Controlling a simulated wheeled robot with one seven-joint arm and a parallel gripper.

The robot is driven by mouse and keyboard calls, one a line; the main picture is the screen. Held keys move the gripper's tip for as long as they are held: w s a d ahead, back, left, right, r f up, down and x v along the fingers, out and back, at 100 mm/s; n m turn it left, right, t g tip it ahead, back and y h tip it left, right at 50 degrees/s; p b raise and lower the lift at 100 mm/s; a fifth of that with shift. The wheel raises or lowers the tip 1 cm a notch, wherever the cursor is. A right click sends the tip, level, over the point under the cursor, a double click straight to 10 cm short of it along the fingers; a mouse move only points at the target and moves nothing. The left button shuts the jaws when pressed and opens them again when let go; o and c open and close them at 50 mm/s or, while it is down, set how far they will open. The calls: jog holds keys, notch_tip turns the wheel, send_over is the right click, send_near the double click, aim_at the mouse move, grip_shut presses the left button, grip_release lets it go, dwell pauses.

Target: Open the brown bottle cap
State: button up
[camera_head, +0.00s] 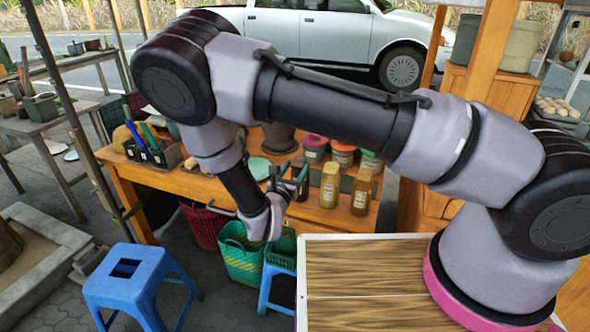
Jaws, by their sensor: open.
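A brown bottle (361,194) stands upright on the wooden counter, with its cap (365,173) on top. A paler, yellowish bottle (330,188) stands just left of it, also capped. My gripper (286,178) is left of both bottles, over the counter's front part, open and apart from the two bottles. Its fingertips are small and partly lost against dark items behind them. My arm crosses above the bottles, and both bottles show below it.
Tubs with coloured lids (343,154) stand behind the bottles. A dark clay mortar (280,138) is farther back. A box of utensils (150,152) is at the counter's left. A green basket (243,262) and blue stool (136,284) are on the ground in front.

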grip_shut()
jog(key=shift+r, duration=0.1)
